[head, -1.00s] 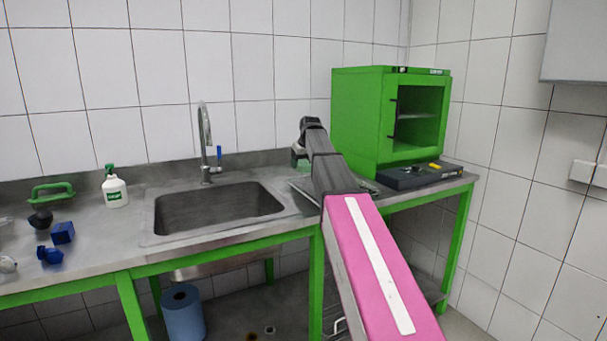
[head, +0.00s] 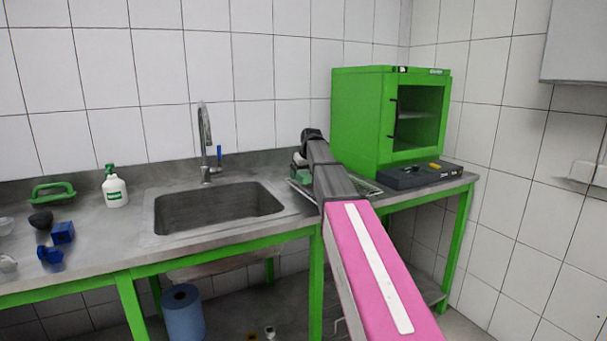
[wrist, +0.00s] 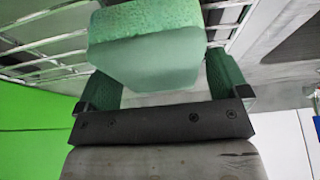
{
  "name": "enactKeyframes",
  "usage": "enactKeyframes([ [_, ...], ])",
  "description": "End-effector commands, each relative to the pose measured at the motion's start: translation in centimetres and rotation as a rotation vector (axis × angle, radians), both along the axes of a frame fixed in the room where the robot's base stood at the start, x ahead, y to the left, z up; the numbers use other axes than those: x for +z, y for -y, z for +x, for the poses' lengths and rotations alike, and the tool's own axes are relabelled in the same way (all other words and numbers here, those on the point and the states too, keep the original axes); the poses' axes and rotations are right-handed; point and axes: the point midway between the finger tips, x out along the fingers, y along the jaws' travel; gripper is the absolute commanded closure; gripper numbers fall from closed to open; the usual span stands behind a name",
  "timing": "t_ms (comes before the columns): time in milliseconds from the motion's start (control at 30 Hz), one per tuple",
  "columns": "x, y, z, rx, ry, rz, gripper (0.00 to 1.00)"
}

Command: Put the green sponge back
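The green sponge (wrist: 150,55) sits between the fingers of my gripper (wrist: 165,85) in the wrist view. It fills the space between them and hides part of the left finger, so my gripper looks shut on it. In the head view a bit of green sponge (head: 301,158) shows at the end of my arm, beside the gripper. The wire rack (head: 299,185) lies on the counter right of the sink, below the gripper and partly hidden by my arm. Its wires (wrist: 45,45) show behind the sponge in the wrist view. I cannot tell whether the sponge touches the rack.
A green cabinet (head: 358,120) stands close right of my gripper. A dark flat device (head: 420,176) lies in front of it. The sink (head: 215,210) with its tall faucet (head: 204,140) is to the left. A spray bottle (head: 115,190) and blue parts (head: 62,233) stand further left.

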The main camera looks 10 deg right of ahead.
Motion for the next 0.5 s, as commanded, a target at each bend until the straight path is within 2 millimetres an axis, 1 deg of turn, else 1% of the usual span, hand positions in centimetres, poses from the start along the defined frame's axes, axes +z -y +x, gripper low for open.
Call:
enactKeyframes([
  [267, 0.2, 0.0, 0.0, 0.000, 0.000, 0.000, 0.07],
  [367, 0.9, 0.1, -0.2, 0.000, 0.001, 0.000, 0.07],
  [500, 2.8, 0.3, -1.0, 0.000, 0.002, 0.000, 0.07],
])
